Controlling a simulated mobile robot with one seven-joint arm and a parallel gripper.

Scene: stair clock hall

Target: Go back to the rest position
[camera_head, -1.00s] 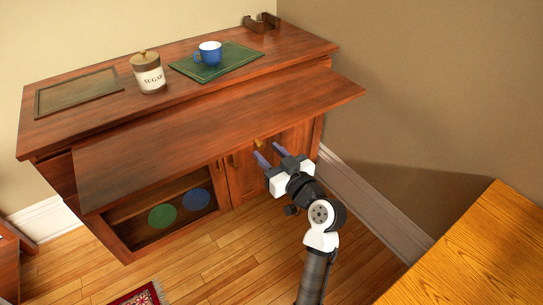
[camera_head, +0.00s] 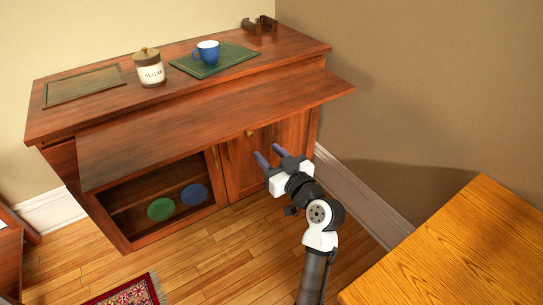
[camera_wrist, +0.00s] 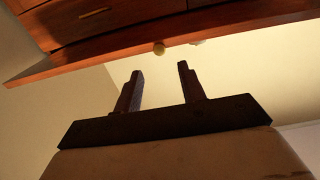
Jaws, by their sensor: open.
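My gripper (camera_head: 269,158) is open and empty, held in front of the right-hand door of a wooden sideboard (camera_head: 270,155). In the wrist view its two fingers (camera_wrist: 160,88) stand apart with nothing between them. A broad wooden leaf (camera_head: 215,120) juts out from the sideboard above the gripper. A brass knob (camera_head: 250,133) shows at the leaf's front edge, just beyond the fingertips and apart from them; a round knob also shows in the wrist view (camera_wrist: 159,49).
On top stand a sugar jar (camera_head: 149,68), a blue cup (camera_head: 207,51) on a green mat (camera_head: 235,57), a framed panel (camera_head: 85,85) and a brown holder (camera_head: 260,25). Green (camera_head: 161,209) and blue (camera_head: 194,195) discs show in the open lower bay. An oak table (camera_head: 450,255) is at right.

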